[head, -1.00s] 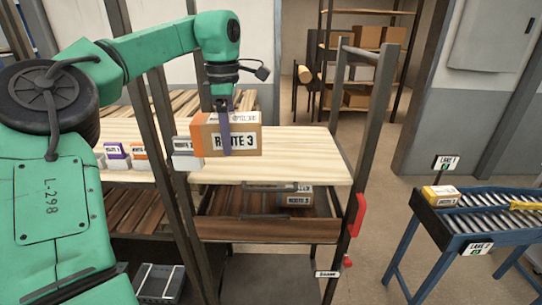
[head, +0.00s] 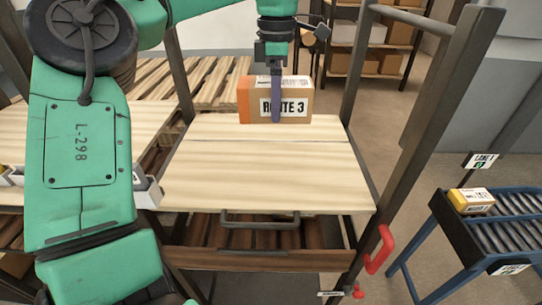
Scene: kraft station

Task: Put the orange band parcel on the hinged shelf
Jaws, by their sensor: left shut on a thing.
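The orange band parcel (head: 258,100) is a brown box with an orange left end and a "ROUTE 3" label. My left gripper (head: 276,96) is shut on it from above, with one purple finger showing across its front. The parcel is upright over the far edge of the hinged shelf (head: 260,180), a pale wooden board in a dark metal frame. I cannot tell whether its underside touches the board. The rest of the board is bare. My right gripper is not in view.
Dark frame posts rise on both sides of the shelf; the right post (head: 425,150) carries a red handle (head: 380,250). A slatted lower deck (head: 260,235) lies under the board. At right, a blue roller conveyor (head: 505,235) holds a yellow-and-white parcel (head: 471,200).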

